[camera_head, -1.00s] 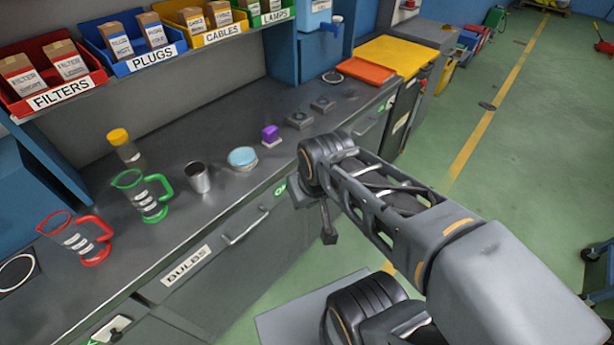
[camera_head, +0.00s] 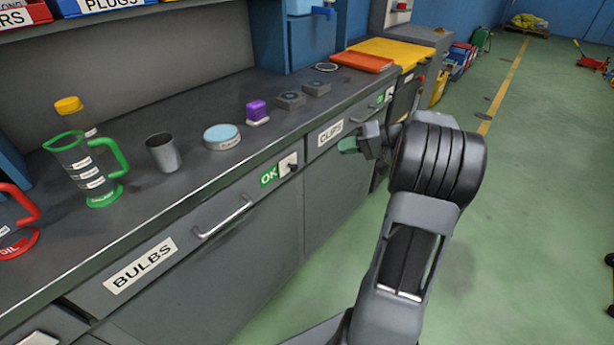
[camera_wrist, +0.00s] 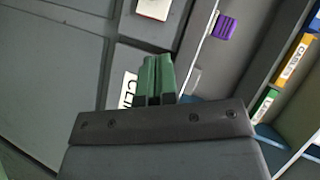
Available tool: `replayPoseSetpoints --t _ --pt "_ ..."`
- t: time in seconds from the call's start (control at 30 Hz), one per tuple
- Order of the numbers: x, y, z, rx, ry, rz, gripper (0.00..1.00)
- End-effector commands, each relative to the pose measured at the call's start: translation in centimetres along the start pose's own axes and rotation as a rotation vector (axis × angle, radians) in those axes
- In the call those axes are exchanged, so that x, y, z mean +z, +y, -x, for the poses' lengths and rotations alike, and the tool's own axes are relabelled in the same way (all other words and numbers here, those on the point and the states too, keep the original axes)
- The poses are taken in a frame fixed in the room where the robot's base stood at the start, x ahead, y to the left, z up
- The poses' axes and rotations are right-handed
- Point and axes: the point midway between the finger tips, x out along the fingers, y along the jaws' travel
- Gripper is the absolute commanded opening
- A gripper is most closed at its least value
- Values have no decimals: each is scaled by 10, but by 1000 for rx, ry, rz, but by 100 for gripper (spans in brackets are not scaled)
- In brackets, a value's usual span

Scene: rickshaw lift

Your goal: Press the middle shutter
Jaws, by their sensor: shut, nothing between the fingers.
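No part in view is marked as a shutter, and I cannot tell which one is meant. Drawer fronts run under the grey bench; a white plate with a dark knob (camera_head: 289,164) sits beside a green OK tag (camera_head: 269,175). A similar plate with a green tag (camera_head: 381,98) is farther along. My gripper (camera_head: 348,146) is in front of the drawer labelled CLIPS (camera_head: 331,131). In the wrist view its green fingers (camera_wrist: 156,75) are together and empty, near the CLIPS label (camera_wrist: 128,90). I cannot tell whether they touch the front.
On the bench stand a green jug (camera_head: 88,170), a metal cup (camera_head: 163,152), a blue-topped disc (camera_head: 221,136), and a purple block (camera_head: 256,110). A drawer handle (camera_head: 222,218) sticks out by the BULBS label (camera_head: 140,265).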

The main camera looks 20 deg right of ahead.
Motion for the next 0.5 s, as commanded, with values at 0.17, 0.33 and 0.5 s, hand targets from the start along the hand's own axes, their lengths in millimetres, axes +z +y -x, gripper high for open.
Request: replayPoseSetpoints --t 0.17,0.33,0.5 --pt "-7 14 11 -42 47 19 0" --pt "-8 12 11 -43 47 19 0" --pt "-8 12 9 -42 46 18 0"
